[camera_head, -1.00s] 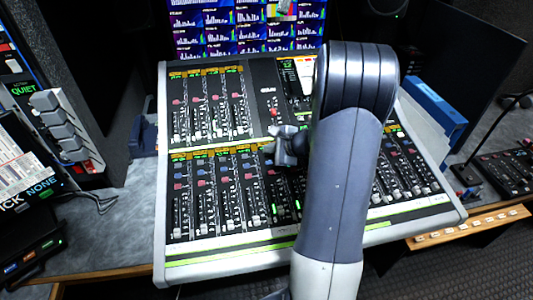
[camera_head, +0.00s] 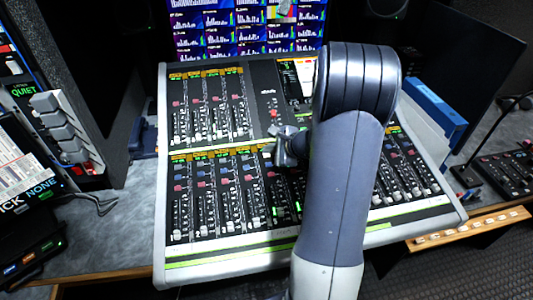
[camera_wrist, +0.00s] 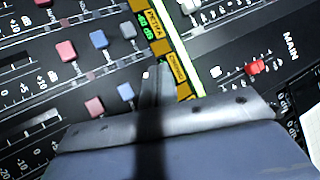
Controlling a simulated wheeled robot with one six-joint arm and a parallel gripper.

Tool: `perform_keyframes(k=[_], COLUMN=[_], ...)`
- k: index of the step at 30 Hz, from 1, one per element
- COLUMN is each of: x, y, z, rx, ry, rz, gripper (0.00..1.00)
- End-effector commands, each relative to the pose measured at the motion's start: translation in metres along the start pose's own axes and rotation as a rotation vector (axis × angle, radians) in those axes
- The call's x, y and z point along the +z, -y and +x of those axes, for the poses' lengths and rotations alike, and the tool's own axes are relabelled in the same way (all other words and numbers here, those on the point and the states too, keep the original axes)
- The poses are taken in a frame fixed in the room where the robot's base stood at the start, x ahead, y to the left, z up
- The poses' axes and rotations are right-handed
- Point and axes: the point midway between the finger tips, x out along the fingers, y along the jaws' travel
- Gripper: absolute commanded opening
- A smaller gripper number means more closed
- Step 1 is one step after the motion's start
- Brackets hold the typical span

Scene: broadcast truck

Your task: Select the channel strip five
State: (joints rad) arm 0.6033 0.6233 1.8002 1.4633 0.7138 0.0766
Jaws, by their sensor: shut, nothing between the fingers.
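The mixing console (camera_head: 262,248) has a lower bank of channel strips with orange labels, red and blue buttons and faders. Counting from the left in that bank, channel strip five (camera_head: 276,205) has its fader part in view; its upper part is largely hidden by my gripper. My gripper (camera_head: 284,152) is shut and empty over the top of the lower bank. In the wrist view its fingertips (camera_wrist: 156,74) are beside the orange labels and near a blue button (camera_wrist: 126,91). I cannot tell whether they touch the panel.
An upper bank of strips (camera_head: 210,105) lies behind on the left. A wall of screens (camera_head: 245,28) stands behind the console. A blue box (camera_head: 437,105) and a desk microphone (camera_head: 475,170) are at the right. My arm hides the console's middle right.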

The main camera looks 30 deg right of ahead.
Motion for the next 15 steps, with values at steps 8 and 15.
perform_keyframes(k=[8,15], x=[0.0036,0.005], y=[0.0036,0.0052], z=[-0.0051,-0.0069], rx=[0.0,0.0], ry=[0.0,0.0], rz=[-0.001,-0.001], gripper=[0.0,0.0])
